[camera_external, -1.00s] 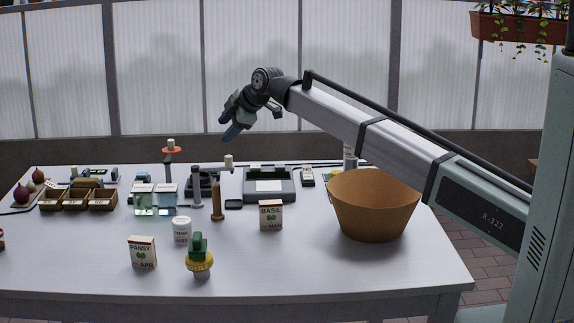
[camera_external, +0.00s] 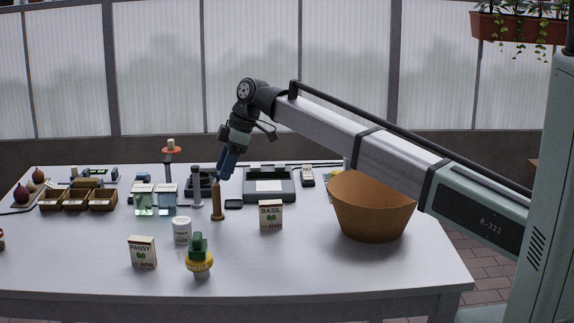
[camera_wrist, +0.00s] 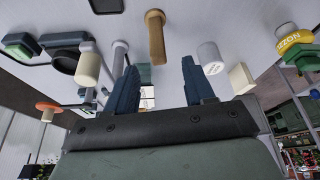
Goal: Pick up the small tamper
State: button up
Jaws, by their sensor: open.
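A slim brown cylinder (camera_external: 217,203) with a slightly wider foot stands upright on the table; it looks most like the small tamper, though no label confirms this. In the wrist view the brown cylinder (camera_wrist: 156,38) shows beyond and between the two fingers. A grey cylinder (camera_external: 196,187) with a darker top stands just to its left and also shows in the wrist view (camera_wrist: 119,58). My gripper (camera_external: 225,172) points down close to the top of the brown cylinder in the external view. In the wrist view the gripper (camera_wrist: 160,78) is open, with nothing between its fingers.
A white jar (camera_external: 182,231), a Basil packet (camera_external: 271,216) and a yellow-and-green object (camera_external: 199,262) stand nearby. Glassy blocks (camera_external: 155,204) are to the left. A large orange basket (camera_external: 374,212) stands right. The front right of the table is clear.

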aim_at(215, 215)
jog(key=x, duration=1)
jog(key=shift+w+d+f, duration=0.1)
jog(key=shift+d, duration=0.1)
jog(key=shift+c, duration=0.4)
grip_shut()
